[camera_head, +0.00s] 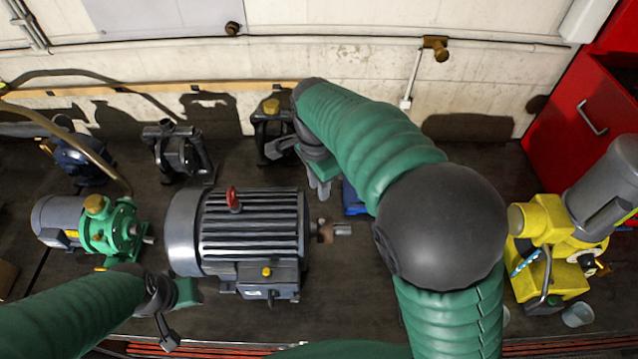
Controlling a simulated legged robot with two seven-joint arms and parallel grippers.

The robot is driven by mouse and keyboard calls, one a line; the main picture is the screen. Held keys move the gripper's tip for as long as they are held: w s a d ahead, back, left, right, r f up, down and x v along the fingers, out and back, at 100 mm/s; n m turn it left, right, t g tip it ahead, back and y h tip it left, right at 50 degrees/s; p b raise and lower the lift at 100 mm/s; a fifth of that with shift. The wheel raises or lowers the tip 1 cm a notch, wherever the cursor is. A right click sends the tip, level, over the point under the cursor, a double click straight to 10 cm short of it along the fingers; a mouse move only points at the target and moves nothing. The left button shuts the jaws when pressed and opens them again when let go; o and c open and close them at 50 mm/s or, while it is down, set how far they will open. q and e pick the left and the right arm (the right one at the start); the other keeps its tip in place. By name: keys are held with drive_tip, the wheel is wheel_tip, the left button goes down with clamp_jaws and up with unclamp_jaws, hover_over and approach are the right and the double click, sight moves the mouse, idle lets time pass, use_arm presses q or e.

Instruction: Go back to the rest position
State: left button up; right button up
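My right arm reaches from the bottom right up over the bench. Its gripper (300,168) is at the back of the bench, beside a small dark motor (270,122) with a yellow knob. Its fingers look spread, with nothing seen between them; contact with the motor cannot be told. My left arm comes in from the lower left. Its gripper (182,316) is near the front edge, just in front of the big grey motor (240,232). Its fingers look apart and empty.
A green pump with a grey motor (62,218) stands left. Another dark machine (177,152) is at the back. A yellow machine (552,275) stands right, near a red cabinet (580,120). A blue object (352,200) is partly hidden by my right arm. The bench front (340,315) is fairly clear.

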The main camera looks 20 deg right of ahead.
drive_tip(key=shift+w+r, duration=0.1)
drive_tip(key=shift+r, duration=0.5)
drive_tip(key=s+d+f+n+b, duration=0.2)
drive_tip(key=s+f+n+b, duration=0.2)
drive_tip(key=f, duration=0.3)
drive_tip(key=s+d+f+n+t+b, duration=0.1)
drive_tip(key=s+f+n+b, duration=0.3)
drive_tip(key=f, duration=0.4)
drive_tip(key=s+d+f+n+b, duration=0.3)
drive_tip(key=s+f+n, duration=0.3)
drive_tip(key=f, duration=0.2)
drive_tip(key=shift+s+d+f+n+t+y+b, duration=0.2)
drive_tip(key=shift+d+n+t+y+b, duration=0.15)
drive_tip(key=shift+b, duration=0.35)
